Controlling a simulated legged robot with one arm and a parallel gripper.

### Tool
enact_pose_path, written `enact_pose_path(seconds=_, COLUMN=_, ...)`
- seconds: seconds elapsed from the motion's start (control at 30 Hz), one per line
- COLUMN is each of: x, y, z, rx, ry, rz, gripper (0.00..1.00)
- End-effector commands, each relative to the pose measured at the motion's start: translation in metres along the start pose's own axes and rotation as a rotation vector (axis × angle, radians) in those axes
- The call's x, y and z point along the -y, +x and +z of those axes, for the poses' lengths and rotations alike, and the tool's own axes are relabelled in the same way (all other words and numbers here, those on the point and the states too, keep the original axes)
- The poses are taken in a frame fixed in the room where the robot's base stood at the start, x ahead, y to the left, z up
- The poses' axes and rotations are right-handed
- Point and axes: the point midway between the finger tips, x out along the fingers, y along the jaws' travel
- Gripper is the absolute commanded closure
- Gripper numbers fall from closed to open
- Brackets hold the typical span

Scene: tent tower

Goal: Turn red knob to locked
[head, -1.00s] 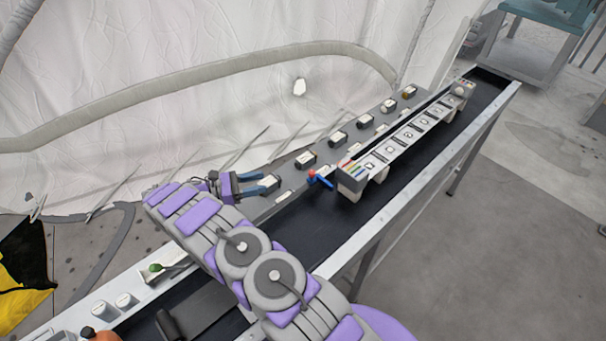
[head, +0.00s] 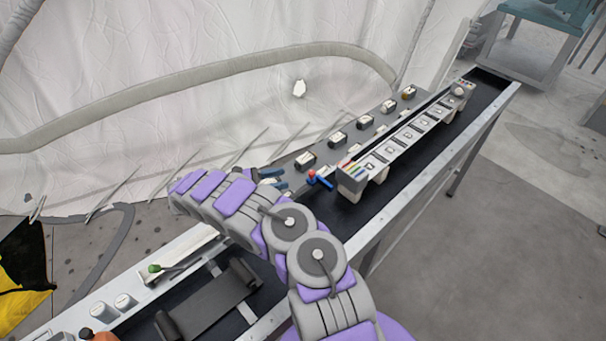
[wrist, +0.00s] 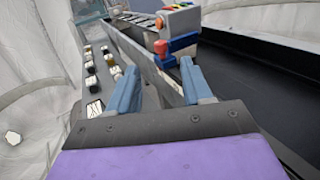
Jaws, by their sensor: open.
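The red knob (head: 311,174) stands at the edge of the grey panel, with a blue lever (head: 324,182) attached beside it. In the wrist view the red knob (wrist: 161,46) and the blue lever (wrist: 180,42) are just beyond my fingertips, roughly in line with the gap between them. My gripper (wrist: 160,68) is open and empty, its blue fingers apart. In the head view my gripper (head: 274,177) is partly hidden behind my arm, a short way left of the knob and apart from it. Any lock marking is too small to read.
A grey panel with several labelled dark switches (head: 337,138) runs along the tent wall. A long light box (head: 410,135) with coloured stripes sits right of the knob, on the black conveyor (head: 440,148). A small green-topped lever (head: 155,269) is at lower left.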

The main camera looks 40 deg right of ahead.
Motion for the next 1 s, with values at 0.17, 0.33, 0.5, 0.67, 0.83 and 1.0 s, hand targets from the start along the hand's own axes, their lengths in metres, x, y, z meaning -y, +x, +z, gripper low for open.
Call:
enact_pose_path(seconds=0.17, x=0.000, y=0.038, z=-0.001, rx=0.002, ry=-0.001, rz=-0.004, gripper=0.50)
enact_pose_path(seconds=0.33, x=0.000, y=0.064, z=0.000, rx=0.002, ry=0.003, rz=-0.004, gripper=0.50)
enact_pose_path(seconds=0.5, x=0.000, y=0.080, z=-0.001, rx=0.001, ry=-0.001, rz=-0.002, gripper=0.50)
enact_pose_path(seconds=0.67, x=0.000, y=0.085, z=-0.001, rx=0.001, ry=-0.001, rz=-0.001, gripper=0.50)
enact_pose_path(seconds=0.83, x=0.000, y=0.085, z=0.000, rx=0.000, ry=0.000, rz=-0.001, gripper=0.50)
enact_pose_path(seconds=1.0, x=0.000, y=0.085, z=0.000, rx=0.000, ry=0.000, rz=-0.001, gripper=0.62)
